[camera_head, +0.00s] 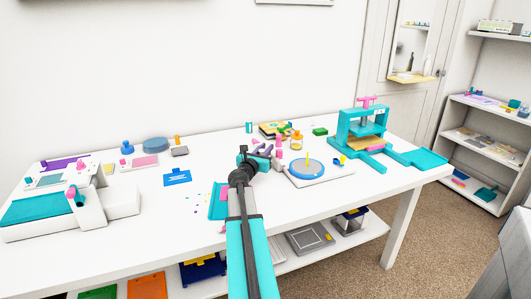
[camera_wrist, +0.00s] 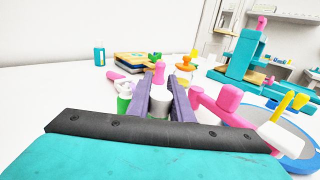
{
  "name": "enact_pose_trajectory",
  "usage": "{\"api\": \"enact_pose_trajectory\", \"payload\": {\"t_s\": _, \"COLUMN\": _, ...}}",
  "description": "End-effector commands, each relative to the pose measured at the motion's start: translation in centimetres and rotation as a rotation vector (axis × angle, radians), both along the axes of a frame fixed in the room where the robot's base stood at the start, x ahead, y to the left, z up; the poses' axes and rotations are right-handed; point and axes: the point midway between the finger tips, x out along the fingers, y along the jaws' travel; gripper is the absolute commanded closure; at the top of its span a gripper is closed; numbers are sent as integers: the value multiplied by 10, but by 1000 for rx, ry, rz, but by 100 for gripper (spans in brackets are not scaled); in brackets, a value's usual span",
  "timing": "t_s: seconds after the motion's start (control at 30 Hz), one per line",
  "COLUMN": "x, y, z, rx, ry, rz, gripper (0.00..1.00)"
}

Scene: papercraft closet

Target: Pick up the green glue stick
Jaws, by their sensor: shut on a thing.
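A small green item with a pale top (camera_wrist: 124,98), likely the green glue stick, stands just left of the left finger, outside the jaws. The finger partly hides it. In the head view my gripper (camera_head: 262,150) is low over the middle of the table, and its wrist hides what lies close around it.
A round blue turntable (camera_head: 308,168) and a teal press (camera_head: 363,129) are to the right. Pink pieces (camera_wrist: 223,101) lie close to the right finger.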

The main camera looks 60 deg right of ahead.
Motion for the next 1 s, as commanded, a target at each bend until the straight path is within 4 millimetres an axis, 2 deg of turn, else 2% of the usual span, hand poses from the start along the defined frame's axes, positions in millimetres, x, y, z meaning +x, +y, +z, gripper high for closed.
{"api": "enact_pose_trajectory", "payload": {"t_s": 0.23, "x": 0, "y": 1, "z": 30, "rx": -1, "ry": -2, "rz": 1, "gripper": 100}}
{"api": "enact_pose_trajectory", "payload": {"t_s": 1.0, "x": -40, "y": 89, "z": 34, "rx": 1, "ry": 0, "rz": 1, "gripper": 100}}
